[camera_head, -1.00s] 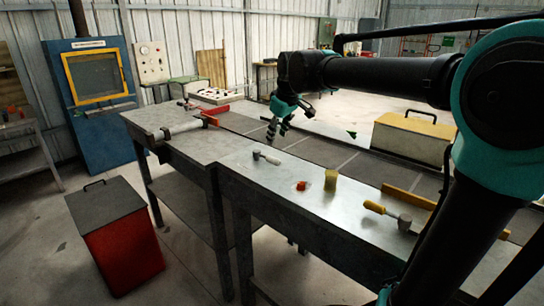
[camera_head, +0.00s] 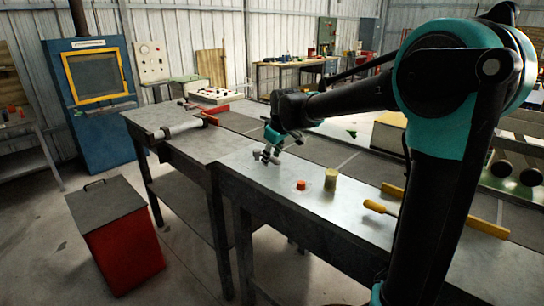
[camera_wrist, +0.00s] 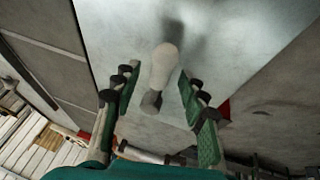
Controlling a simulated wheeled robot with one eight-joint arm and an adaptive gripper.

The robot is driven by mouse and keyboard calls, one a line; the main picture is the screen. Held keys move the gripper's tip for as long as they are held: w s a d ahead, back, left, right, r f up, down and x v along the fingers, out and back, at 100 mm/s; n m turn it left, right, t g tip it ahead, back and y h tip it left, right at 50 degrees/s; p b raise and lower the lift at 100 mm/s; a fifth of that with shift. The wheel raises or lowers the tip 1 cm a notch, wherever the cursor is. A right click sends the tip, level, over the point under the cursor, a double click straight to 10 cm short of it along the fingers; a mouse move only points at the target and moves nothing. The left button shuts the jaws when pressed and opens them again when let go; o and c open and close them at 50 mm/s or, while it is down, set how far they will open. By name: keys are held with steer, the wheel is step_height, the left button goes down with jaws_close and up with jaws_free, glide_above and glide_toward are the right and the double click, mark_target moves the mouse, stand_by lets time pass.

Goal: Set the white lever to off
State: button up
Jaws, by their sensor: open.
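The white lever (camera_wrist: 164,62) has a pale rounded handle and a darker grey hub (camera_wrist: 151,101), on the bare metal bench top (camera_head: 310,200). In the wrist view it lies between the two green and black fingers of my gripper (camera_wrist: 157,77), with gaps on both sides. My gripper is open and points down over it. In the head view my gripper (camera_head: 268,156) is at the bench top, and its fingers mostly hide the lever. No on or off marks can be read.
A yellow handle (camera_head: 376,206) lies further right, partly behind my arm. A yellow bar (camera_head: 440,211) runs along the bench's far edge. A red bin (camera_head: 115,240) stands on the floor.

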steer(key=shift+c, duration=0.6)
jaws_close()
